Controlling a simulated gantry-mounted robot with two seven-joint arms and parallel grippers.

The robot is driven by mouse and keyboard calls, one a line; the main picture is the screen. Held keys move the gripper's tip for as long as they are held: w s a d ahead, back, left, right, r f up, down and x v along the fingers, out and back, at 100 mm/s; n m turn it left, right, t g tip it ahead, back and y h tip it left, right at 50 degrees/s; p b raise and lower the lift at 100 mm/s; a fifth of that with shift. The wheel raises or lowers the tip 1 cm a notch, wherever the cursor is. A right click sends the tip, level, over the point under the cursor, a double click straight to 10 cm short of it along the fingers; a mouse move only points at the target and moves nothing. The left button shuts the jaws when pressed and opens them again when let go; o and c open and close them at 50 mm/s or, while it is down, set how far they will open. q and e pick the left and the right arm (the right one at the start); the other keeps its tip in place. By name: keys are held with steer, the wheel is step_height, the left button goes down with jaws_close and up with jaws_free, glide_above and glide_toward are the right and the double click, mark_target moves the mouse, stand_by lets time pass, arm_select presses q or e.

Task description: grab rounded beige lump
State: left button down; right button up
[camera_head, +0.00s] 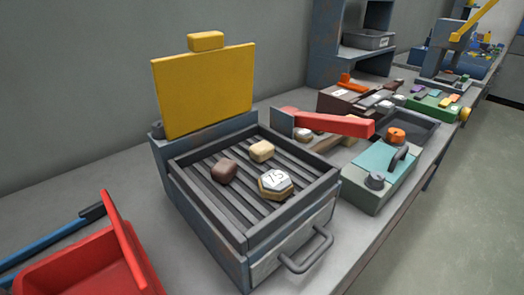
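A rounded beige lump (262,151) sits on the dark ribbed bed of an open grey-blue box (258,240), toward its back. A brown rounded lump (224,171) lies to its left and nearer the front. A beige polygonal piece with a white top marked 75 (275,183) lies to the front right of the beige lump. The lumps appear apart from each other. The box's yellow lid (205,92) stands raised at the back. Neither of my grippers can be made out in this view.
A red bin (85,268) and a blue bar (45,240) are at lower left. The box's front handle (308,255) juts out. A red bar (330,121) is raised behind the box's right side. A teal-topped case (385,165) and several trays fill the bench rightward.

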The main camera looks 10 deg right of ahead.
arm_select(q)
steer(key=shift+c, duration=2.1)
jaws_free()
